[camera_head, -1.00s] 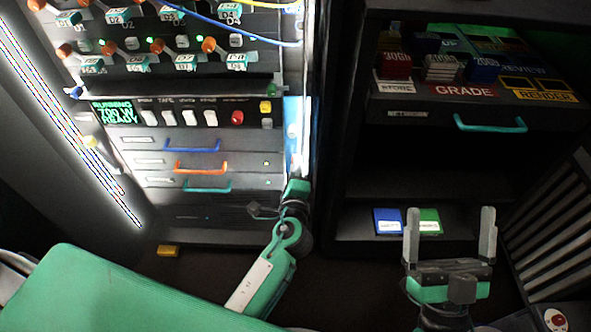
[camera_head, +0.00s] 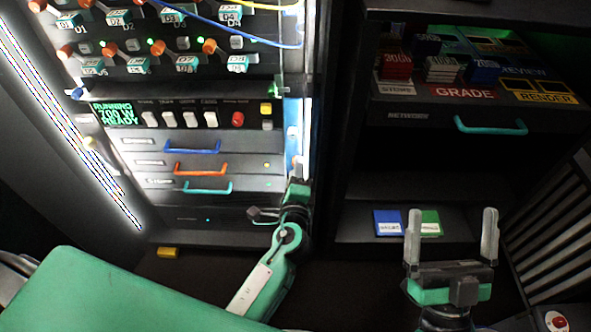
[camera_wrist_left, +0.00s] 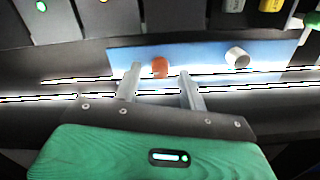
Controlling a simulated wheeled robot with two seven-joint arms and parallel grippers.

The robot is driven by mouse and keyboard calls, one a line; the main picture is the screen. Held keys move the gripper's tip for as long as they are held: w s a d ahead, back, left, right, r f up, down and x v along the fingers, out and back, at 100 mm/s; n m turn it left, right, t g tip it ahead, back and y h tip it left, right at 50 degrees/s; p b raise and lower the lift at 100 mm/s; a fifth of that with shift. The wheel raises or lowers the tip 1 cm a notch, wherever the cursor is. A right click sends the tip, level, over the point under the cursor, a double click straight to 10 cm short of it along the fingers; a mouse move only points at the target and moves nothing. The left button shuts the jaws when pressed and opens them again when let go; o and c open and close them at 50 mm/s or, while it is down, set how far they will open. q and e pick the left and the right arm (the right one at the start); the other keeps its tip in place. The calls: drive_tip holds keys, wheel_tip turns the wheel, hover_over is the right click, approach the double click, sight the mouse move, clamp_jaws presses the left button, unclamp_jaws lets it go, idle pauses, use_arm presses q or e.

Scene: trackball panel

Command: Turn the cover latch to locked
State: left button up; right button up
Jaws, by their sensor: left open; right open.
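A narrow blue strip (camera_head: 292,112) runs down the right edge of the lit panel. It also shows as a blue plate (camera_wrist_left: 205,56) in the left wrist view, carrying an orange-red knob (camera_wrist_left: 160,67) and a pale silver knob (camera_wrist_left: 237,57). I cannot tell for certain which is the cover latch. My left gripper (camera_wrist_left: 160,73) is open, its fingers on either side of the orange-red knob; contact cannot be made out. In the head view my left gripper (camera_head: 298,172) is at the strip's lower end. My right gripper (camera_head: 452,214) is open and empty before the right cabinet.
The panel holds a green display (camera_head: 117,114), a row of switches, a red knob (camera_head: 238,119) and drawers with blue, orange and teal handles. The right cabinet has a teal handle (camera_head: 490,127) and blue and green cards (camera_head: 388,222) on its low shelf. A yellow block (camera_head: 167,252) lies below.

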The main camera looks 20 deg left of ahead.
use_arm(q)
drive_tip(key=v, duration=1.3)
